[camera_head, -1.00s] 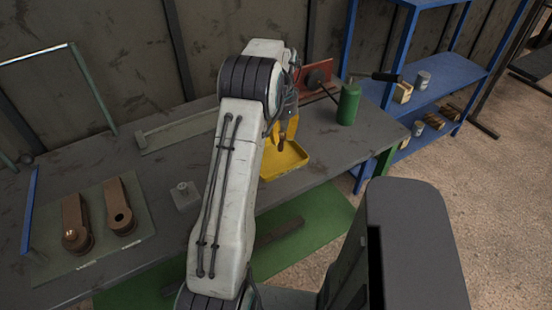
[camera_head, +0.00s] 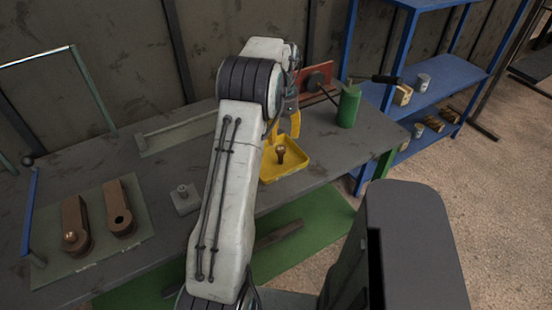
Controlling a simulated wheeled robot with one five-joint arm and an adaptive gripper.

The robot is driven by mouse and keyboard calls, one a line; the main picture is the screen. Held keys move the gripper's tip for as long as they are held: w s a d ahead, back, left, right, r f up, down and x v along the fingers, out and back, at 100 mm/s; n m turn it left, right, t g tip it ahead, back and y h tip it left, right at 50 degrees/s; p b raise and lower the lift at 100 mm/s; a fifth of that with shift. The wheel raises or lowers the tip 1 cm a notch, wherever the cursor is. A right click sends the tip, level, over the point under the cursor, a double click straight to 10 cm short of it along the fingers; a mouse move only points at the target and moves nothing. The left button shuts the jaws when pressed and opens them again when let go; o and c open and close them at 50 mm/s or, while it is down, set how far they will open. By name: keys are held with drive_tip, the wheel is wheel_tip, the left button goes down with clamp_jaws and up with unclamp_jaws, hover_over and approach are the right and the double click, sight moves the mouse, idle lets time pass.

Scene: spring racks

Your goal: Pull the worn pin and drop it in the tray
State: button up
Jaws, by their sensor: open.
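A yellow tray (camera_head: 296,172) sits near the front right of the grey bench. A brown pin (camera_head: 281,155) is at the tray, below my gripper (camera_head: 284,130) and apart from its fingers. I cannot tell whether it rests on the tray floor or is just above it. My gripper's yellow fingers are open and empty above the tray; my arm partly hides them and the tray's left side. On a pale mat at left, one brown link (camera_head: 74,215) has a shiny round end, and another link (camera_head: 118,200) has an empty dark hole.
A small grey block with a metal stud (camera_head: 184,197) stands between the mat and my arm. A green canister (camera_head: 348,106) and a red plate with a vise-like part (camera_head: 316,75) are behind the tray. Blue shelves (camera_head: 440,72) stand at right. A blue bar (camera_head: 30,210) is at far left.

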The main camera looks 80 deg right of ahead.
wheel_tip(320, 180, up, 10)
drive_tip(key=shift+r, duration=0.15)
idle(0.3)
idle(0.9)
